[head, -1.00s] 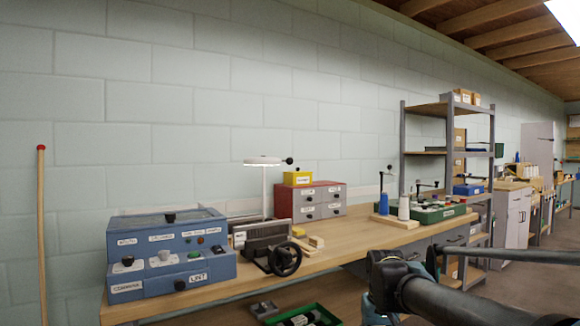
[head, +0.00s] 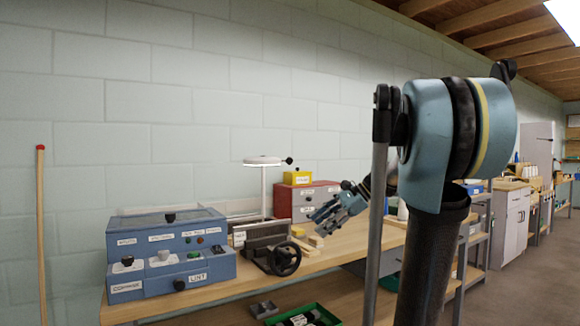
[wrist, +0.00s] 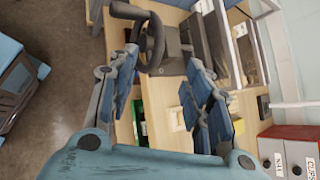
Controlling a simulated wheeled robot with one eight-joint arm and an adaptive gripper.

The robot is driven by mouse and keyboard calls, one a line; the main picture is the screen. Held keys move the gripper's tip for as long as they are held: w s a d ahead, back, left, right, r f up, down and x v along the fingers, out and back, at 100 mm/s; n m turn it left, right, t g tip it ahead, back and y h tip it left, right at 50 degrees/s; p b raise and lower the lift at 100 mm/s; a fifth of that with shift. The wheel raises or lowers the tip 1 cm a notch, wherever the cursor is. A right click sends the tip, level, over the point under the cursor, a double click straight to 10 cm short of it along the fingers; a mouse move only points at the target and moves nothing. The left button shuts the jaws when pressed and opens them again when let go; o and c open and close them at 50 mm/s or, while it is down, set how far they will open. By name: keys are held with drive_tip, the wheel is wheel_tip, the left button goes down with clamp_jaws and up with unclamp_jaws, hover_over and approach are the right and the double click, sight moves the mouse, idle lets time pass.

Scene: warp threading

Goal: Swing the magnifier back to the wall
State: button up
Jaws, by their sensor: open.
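I cannot clearly make out the magnifier's head there.
The device with a black handwheel (head: 285,258) stands just left of and below my gripper. A blue control box (head: 168,250) is farther left. A red and grey drawer cabinet (head: 309,195) with a yellow box (head: 297,178) on top stands behind my gripper. Small wooden blocks lie nearby.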

drive_tip(key=w+r+m+y, duration=0.3)
drive_tip(key=w+r+m, duration=0.1)
drive_tip(key=w+r, duration=0.5)
drive_tip(key=m+y, duration=0.4)
drive_tip(key=y, duration=0.1)
approach(290, 162)
drive_tip(key=a, duration=0.3)
drive_tip(key=w+a, duration=0.1)
drive_tip(key=a, duration=0.3)
drive_tip(key=w+a, duration=0.1)
drive_tip(key=a, duration=0.2)
drive_tip(key=shift+w+a+r, duration=0.15)
drive_tip(key=shift+a, duration=0.1)
drive_tip(key=shift+d, duration=0.1)
clamp_jaws()
